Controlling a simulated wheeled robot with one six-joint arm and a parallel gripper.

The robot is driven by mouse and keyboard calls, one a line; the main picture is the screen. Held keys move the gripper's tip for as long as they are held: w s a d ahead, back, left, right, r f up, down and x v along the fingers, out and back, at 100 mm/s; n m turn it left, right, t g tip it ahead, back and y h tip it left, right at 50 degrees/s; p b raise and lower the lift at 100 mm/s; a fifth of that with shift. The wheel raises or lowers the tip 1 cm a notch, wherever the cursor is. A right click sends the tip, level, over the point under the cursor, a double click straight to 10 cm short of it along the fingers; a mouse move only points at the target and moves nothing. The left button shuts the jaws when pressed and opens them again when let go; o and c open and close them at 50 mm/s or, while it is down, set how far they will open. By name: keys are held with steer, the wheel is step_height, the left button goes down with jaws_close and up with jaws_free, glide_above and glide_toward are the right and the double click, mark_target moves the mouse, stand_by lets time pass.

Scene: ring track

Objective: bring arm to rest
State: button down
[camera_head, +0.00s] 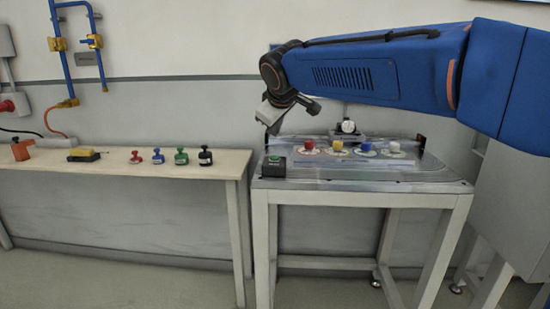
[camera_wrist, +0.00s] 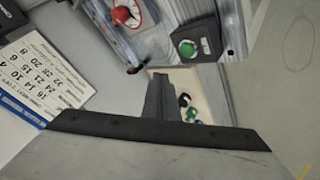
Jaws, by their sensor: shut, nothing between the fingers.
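My blue arm (camera_head: 380,75) reaches in from the right across the upper part of the head view. My gripper (camera_head: 270,128) hangs at its left end, pointing down, above the left rear of the metal table (camera_head: 360,185). In the wrist view my gripper (camera_wrist: 160,90) shows its fingers closed together with nothing held. It appears apart from the table and the things on it. The black box with a green button (camera_head: 274,166) is below it in the head view, and this box also shows in the wrist view (camera_wrist: 195,45).
The metal table carries red (camera_head: 309,145), yellow (camera_head: 338,146), blue (camera_head: 368,149) and white (camera_head: 395,147) knobs behind a clear front, with a round gauge (camera_head: 347,127) behind. The wooden bench (camera_head: 100,163) holds several coloured handled pieces (camera_head: 158,157).

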steer(key=s+d+f+m+g+h, duration=0.1)
steer(key=s+d+f+m, duration=0.25)
steer(key=s+d, duration=0.6)
steer(key=s+d+f+m+g, duration=0.15)
steer(key=s+d+f, duration=0.4)
steer(key=d, duration=0.65)
steer(key=s+d+f+m+g, duration=0.1)
steer(key=s+d+f+m, duration=0.2)
steer(key=s+d+f, duration=0.2)
steer(key=s+d+f+m, duration=0.3)
steer(key=s+d+f, duration=0.2)
steer(key=s+f, duration=0.7)
steer(key=s, duration=0.6)
steer(key=shift+s+d+g+h, duration=0.3)
steer(key=shift+d+g, duration=0.05)
steer(key=shift+d, duration=0.05)
stand_by(0.5)
